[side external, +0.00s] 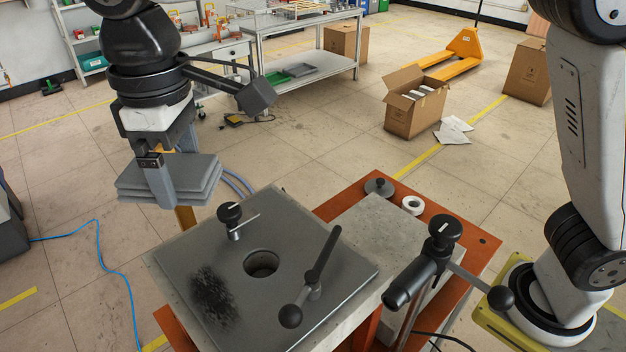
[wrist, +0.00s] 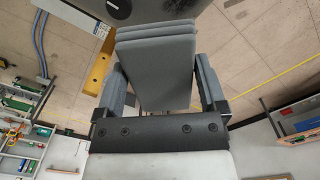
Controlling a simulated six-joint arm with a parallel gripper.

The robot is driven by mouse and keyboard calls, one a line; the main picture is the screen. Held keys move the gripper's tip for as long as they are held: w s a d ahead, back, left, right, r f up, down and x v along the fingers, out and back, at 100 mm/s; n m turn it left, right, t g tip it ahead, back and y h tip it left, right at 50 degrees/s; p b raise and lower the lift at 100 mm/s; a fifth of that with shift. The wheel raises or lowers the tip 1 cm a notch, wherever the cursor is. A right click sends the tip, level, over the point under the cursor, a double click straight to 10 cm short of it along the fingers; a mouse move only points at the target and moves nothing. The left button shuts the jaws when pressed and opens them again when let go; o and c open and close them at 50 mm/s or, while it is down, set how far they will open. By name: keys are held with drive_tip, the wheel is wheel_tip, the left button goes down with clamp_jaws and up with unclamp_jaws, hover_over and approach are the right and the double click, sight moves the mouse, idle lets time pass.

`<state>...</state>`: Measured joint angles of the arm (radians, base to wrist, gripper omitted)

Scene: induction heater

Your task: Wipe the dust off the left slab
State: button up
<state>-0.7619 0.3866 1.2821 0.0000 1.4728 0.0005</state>
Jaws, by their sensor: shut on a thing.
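The left slab (side external: 318,243) is a dark grey square plate with a round hole (side external: 262,263) near its middle. A patch of black dust (side external: 213,298) lies on its near left part. My gripper (side external: 166,188) is shut on a grey folded cloth (side external: 203,170), a layered flat stack, and holds it in the air behind and left of the slab. In the wrist view the cloth (wrist: 155,60) sits between the two fingers of my gripper (wrist: 160,88). The slab's edge shows at the top of that view (wrist: 165,9).
A black knob (side external: 230,213) and a lever handle (side external: 320,255) stand up from the slab. A pale slab (side external: 385,225) adjoins on the right, with a clamp handle (side external: 425,265) beside it.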

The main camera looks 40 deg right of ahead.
drive_tip(key=shift+s+a+f, duration=0.15)
drive_tip(key=shift+s+a, duration=0.2)
drive_tip(key=shift+a, duration=0.25)
drive_tip(key=shift+s+a+f, duration=0.1)
drive_tip(key=shift+s+a, duration=0.25)
drive_tip(key=shift+a, duration=0.2)
hover_over(198, 276)
wheel_tip(198, 276, down, 4)
drive_tip(key=shift+s+f, duration=0.1)
drive_tip(key=shift+f, duration=0.3)
drive_tip(key=shift+f, duration=3.45)
drive_tip(key=shift+s+f, duration=0.55)
drive_tip(key=shift+c, duration=0.5)
drive_tip(key=shift+s, duration=4.8)
drive_tip(key=shift+w, duration=5.45)
wheel_tip(198, 276, up, 8)
